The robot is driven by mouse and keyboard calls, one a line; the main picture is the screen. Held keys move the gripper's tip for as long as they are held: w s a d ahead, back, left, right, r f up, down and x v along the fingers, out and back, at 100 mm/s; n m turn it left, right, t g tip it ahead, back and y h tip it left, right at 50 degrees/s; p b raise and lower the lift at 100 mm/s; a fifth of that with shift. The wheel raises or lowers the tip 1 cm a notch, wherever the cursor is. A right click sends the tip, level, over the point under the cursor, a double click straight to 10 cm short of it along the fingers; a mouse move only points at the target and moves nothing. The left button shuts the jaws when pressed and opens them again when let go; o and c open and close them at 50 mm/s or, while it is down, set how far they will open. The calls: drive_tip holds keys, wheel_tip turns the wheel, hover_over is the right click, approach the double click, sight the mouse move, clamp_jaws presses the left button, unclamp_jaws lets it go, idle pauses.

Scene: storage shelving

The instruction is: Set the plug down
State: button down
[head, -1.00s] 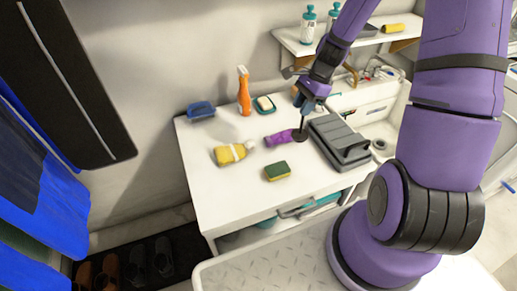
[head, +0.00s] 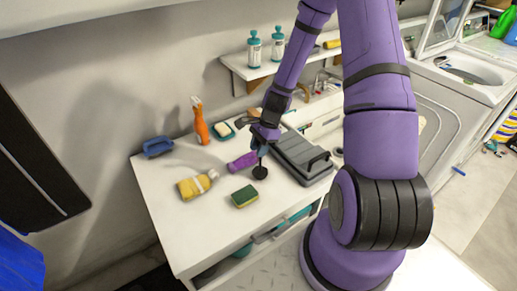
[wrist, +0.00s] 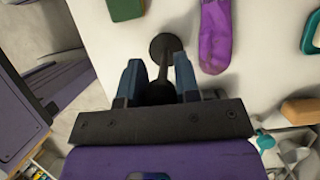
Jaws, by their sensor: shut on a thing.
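The plug is a black round disc on a thin dark stem. In the head view its disc (head: 260,173) is at or just above the white counter, right of and a little in front of the purple bottle (head: 242,161); I cannot tell if it touches the counter. My gripper (head: 265,141) is above it, pointing down, shut on the stem. In the wrist view the plug's disc (wrist: 165,44) shows beyond the two blue-grey fingers of my gripper (wrist: 158,75), with the stem between them.
Clear counter lies in front.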

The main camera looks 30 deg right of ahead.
drive_tip(key=shift+f, duration=0.3)
drive_tip(key=c, duration=0.8)
unclamp_jaws()
drive_tip(key=shift+c, duration=0.2)
